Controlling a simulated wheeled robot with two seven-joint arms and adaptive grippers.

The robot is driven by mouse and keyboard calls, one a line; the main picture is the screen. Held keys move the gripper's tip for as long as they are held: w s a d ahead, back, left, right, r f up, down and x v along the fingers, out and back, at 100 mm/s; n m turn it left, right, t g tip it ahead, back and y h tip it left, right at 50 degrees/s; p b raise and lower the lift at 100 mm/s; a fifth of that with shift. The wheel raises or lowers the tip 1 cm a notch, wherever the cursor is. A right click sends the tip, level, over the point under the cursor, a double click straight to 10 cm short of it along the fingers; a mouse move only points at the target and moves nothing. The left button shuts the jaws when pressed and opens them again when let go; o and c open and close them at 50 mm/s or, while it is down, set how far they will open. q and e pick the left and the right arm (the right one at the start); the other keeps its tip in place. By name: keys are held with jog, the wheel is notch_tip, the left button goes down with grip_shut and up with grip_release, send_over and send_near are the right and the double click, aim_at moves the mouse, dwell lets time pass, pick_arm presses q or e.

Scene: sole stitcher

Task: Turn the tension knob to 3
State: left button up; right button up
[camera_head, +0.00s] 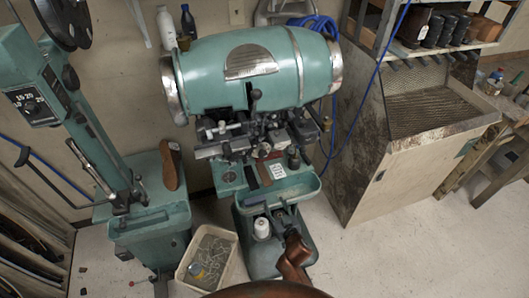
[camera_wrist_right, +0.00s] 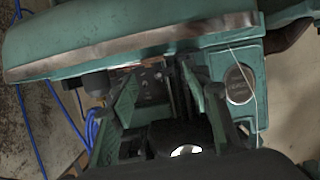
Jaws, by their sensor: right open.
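The stitching machine (camera_head: 240,72) is a teal unit with a large horizontal drum and a dark mechanism (camera_head: 255,130) below it. I cannot make out for sure which part is the tension knob, nor any setting of 3. A black knob (camera_head: 31,106) sits on a numbered plate on the teal column at the left; its setting is too small to read. My right gripper (camera_head: 281,214) is in front of the machine's lower part, low in the head view. In the right wrist view its open fingers (camera_wrist_right: 157,80) hold nothing that I can see. My left gripper is out of view.
A bin (camera_head: 181,277) of small pieces stands on the floor by the machine. A worn cabinet (camera_head: 385,160) stands at the right. Blue cable (camera_head: 335,125) hangs beside the machine. Floor at the right front is clear.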

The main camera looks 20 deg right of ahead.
notch_tip(320, 180, up, 15)
jog(key=w+a+t+p, duration=0.1)
jog(key=w+t, duration=0.1)
jog(key=t, duration=0.2)
send_near(264, 156)
jog(key=w, duration=0.3)
jog(key=shift+m, duration=0.3)
jog(key=w, duration=0.5)
jog(key=shift+a+r+p, duration=0.2)
jog(key=shift+r+p, duration=0.15)
jog(key=shift+p, duration=0.05)
jog(key=shift+w, duration=0.65)
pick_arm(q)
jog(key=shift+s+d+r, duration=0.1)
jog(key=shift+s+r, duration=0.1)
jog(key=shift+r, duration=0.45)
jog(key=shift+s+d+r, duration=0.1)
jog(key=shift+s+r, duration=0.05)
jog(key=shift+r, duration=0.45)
pick_arm(e)
jog(key=shift+c, duration=0.4)
jog(key=c, duration=1.1)
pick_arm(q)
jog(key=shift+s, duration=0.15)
pick_arm(e)
jog(key=shift+o, duration=0.2)
